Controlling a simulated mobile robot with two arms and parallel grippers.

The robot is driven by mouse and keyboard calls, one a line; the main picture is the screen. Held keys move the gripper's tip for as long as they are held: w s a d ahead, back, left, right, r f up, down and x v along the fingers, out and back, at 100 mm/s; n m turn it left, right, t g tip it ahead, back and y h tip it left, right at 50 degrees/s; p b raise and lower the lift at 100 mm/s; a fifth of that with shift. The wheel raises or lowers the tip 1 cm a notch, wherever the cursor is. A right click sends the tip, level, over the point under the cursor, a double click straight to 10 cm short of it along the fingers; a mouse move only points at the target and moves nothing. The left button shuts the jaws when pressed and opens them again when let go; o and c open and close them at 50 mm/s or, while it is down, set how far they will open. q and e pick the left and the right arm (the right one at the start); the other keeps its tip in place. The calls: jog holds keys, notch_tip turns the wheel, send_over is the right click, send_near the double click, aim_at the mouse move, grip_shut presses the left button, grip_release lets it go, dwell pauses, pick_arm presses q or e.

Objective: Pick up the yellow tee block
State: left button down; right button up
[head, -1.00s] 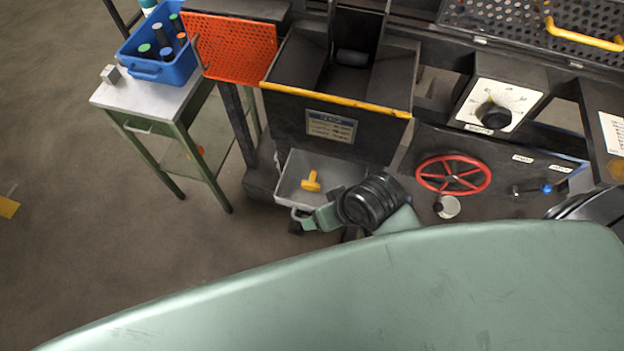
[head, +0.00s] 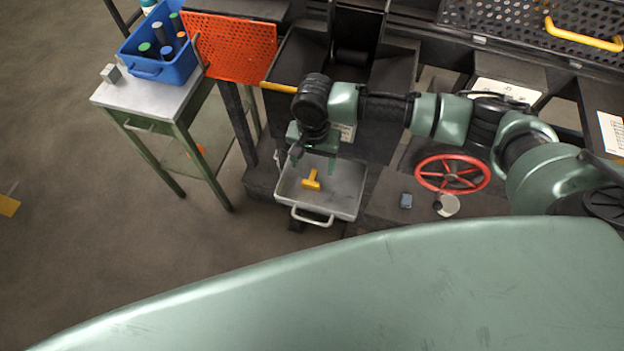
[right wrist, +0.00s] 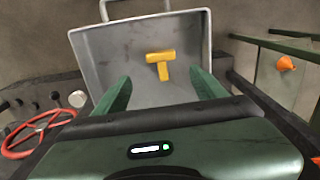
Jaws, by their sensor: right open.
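The yellow tee block (head: 311,180) lies in a grey metal tray (head: 345,206) below the dark furnace chute. It also shows in the right wrist view (right wrist: 161,62), lying near the middle of the tray floor. My right gripper (head: 314,166) is above the tray, pointing down, with its fingers apart and nothing between them. In the right wrist view its two green fingertips (right wrist: 160,84) sit on either side of the block's stem end, and the block is beyond them. My left gripper does not show.
A red handwheel (head: 452,174) is right of the tray. A small table (head: 150,96) with a blue bin (head: 163,68) of coloured cylinders stands at left. An orange perforated panel (head: 232,48) hangs beside the chute.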

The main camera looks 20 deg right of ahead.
aim_at(312, 179)
notch_tip(312, 179, down, 8)
jog(key=shift+w+a+r+p, duration=0.1)
jog(key=shift+a+r+p, duration=0.1)
jog(key=shift+p, duration=0.25)
grip_shut()
